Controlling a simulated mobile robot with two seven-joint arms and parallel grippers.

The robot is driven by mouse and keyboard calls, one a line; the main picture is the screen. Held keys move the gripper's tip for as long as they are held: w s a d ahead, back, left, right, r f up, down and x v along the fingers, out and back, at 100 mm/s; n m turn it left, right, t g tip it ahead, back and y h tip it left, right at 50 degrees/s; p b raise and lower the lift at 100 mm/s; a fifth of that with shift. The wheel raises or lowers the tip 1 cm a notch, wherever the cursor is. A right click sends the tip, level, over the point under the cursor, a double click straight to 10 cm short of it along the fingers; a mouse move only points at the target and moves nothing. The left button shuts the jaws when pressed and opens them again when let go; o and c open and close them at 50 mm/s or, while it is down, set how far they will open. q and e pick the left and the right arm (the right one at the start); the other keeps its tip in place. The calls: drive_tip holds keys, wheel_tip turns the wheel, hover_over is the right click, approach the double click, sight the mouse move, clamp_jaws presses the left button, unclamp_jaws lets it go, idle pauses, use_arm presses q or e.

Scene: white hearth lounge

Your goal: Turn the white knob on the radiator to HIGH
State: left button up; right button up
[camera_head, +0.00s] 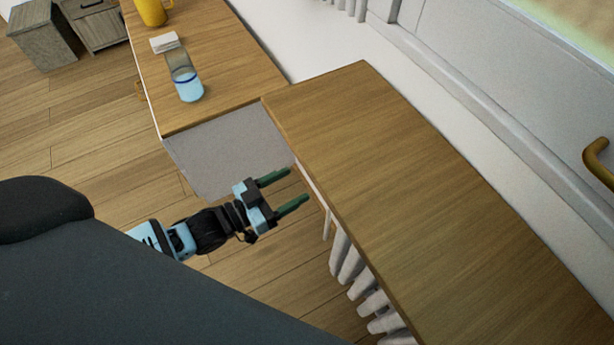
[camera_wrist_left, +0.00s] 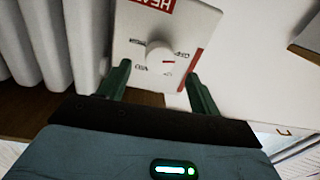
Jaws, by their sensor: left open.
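The white knob (camera_wrist_left: 160,57) is on a white control panel (camera_wrist_left: 190,22) in the left wrist view. A short red mark on the knob points right in that view. Small dark labels surround it, too small to read surely. The white radiator (camera_wrist_left: 55,40) shows its ribs at the left; in the head view its ribs (camera_head: 345,262) show below a wooden top. The knob is hidden in the head view. My left gripper (camera_head: 296,186) is open beside the wooden top's edge. In the wrist view its fingers (camera_wrist_left: 159,70) straddle the knob's line, with no clear contact.
A wooden top (camera_head: 400,190) overhangs the radiator. A second wooden surface (camera_head: 215,60) at upper left holds a glass with blue liquid (camera_head: 187,83), a white block (camera_head: 164,42) and a yellow mug (camera_head: 152,10). A brass handle (camera_head: 600,165) is at the right. Open floor lies left.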

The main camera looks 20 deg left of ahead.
use_arm(q)
drive_tip(key=b+x, duration=0.1)
drive_tip(key=x, duration=0.4)
drive_tip(key=shift+c, duration=0.6)
drive_tip(key=c, duration=0.8)
drive_tip(key=shift+c, duration=0.2)
